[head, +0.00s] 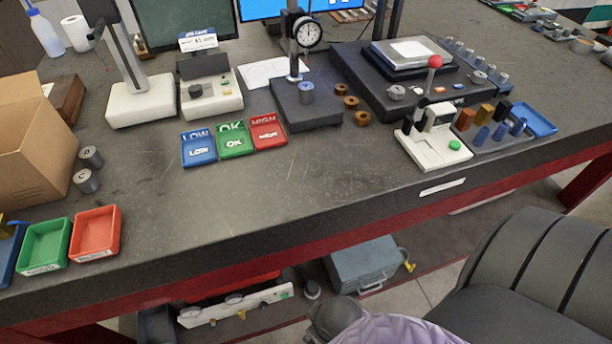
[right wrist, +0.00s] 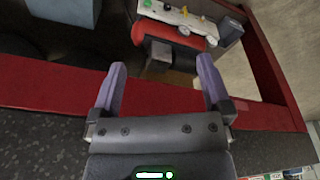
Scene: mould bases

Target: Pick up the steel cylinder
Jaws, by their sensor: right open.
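Two grey steel cylinders, one (head: 92,157) behind the other (head: 85,181), stand close together at the left of the bench in the head view, just right of a cardboard box. A blue-grey cylinder (head: 306,92) stands on the base of the dial gauge stand (head: 310,115). My right gripper (right wrist: 160,68) is open and empty in the right wrist view. Its purple fingers are apart over the red bench edge, and no cylinder shows there. My left gripper is in neither view.
The cardboard box (head: 35,140) and red tray (head: 96,232) and green tray (head: 45,246) flank the cylinders. LOW, OK and HIGH trays (head: 234,139) lie mid-bench. The bench front centre is clear. A dark chair (head: 530,280) stands at the right front.

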